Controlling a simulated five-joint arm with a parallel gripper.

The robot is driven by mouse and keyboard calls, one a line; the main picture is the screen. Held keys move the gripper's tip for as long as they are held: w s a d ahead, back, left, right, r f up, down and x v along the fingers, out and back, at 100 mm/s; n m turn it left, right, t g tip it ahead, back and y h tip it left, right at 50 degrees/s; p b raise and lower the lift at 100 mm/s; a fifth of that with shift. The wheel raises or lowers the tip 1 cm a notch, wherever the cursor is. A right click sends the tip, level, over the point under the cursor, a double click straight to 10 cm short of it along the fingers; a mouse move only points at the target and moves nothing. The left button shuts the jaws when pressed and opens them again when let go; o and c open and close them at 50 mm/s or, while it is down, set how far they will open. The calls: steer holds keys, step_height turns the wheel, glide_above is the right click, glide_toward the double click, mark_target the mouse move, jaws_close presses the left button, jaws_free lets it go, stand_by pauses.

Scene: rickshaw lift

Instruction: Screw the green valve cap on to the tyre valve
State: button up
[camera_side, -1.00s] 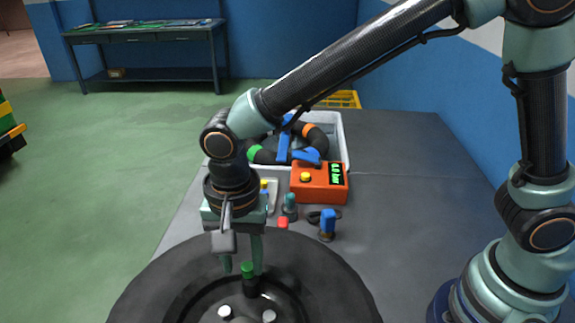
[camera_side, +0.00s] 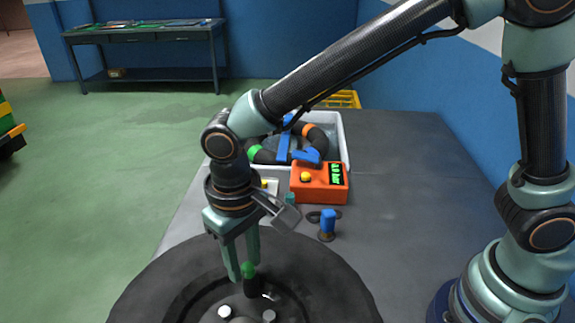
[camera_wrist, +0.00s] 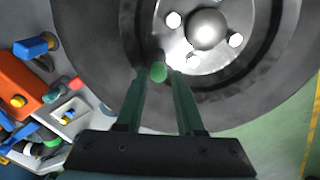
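The green valve cap (camera_side: 249,270) sits on top of the dark valve stem (camera_side: 251,288), which stands up from the tyre's wheel. How far it is threaded on cannot be seen. My gripper (camera_side: 243,268) points down at the cap, its two green fingers apart. In the wrist view, the cap (camera_wrist: 158,72) lies between the fingertips (camera_wrist: 160,74), with a narrow gap showing on each side. The tyre (camera_side: 160,290) lies flat at the front of the table, with its hub and nuts in the wrist view.
An orange gauge box (camera_side: 319,183) stands behind the tyre, with a blue-handled tool (camera_side: 327,224) beside it. A grey crate (camera_side: 343,140) holding hoses is farther back.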

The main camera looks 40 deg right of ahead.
steer(key=n, duration=0.7)
steer(key=shift+n, duration=0.3)
jaws_close()
